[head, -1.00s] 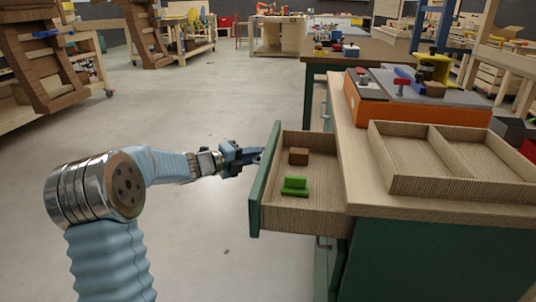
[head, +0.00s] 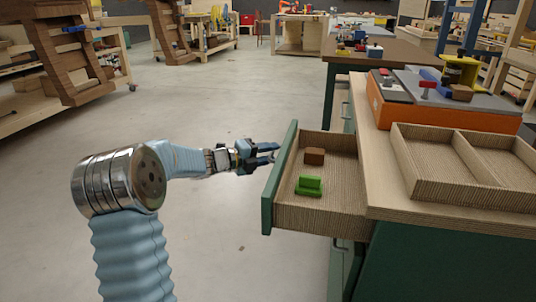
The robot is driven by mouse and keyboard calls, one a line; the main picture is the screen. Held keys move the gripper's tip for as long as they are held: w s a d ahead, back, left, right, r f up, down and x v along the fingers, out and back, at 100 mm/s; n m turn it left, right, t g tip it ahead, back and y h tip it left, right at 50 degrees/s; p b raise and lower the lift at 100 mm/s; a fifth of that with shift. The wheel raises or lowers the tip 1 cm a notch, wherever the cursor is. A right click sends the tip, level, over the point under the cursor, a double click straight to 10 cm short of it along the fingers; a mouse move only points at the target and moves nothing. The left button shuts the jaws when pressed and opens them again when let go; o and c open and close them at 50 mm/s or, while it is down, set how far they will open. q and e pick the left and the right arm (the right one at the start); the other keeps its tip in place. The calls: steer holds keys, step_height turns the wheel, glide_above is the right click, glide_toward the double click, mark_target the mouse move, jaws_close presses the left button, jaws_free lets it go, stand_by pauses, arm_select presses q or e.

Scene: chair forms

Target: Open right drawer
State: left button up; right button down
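The drawer (head: 330,215) with a green front panel (head: 280,180) is pulled well out from the green workbench on the right. Inside it lie a brown block (head: 314,156) and a green chair-shaped block (head: 309,185). My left gripper (head: 268,154) is just left of the drawer front, near its far end. Its two dark fingers are apart with a gap between them, and nothing shows held. The drawer's handle is hidden, and I cannot tell whether the fingertips touch the front. My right gripper is out of view.
The workbench top (head: 390,190) bears a divided wooden tray (head: 440,191) and an orange box (head: 440,117) with parts on it. Another workbench (head: 400,52) stands behind. The floor (head: 220,240) left of the drawer is clear.

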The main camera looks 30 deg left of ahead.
arm_select(q)
steer(key=v, duration=1.4)
steer(key=shift+b, duration=0.3)
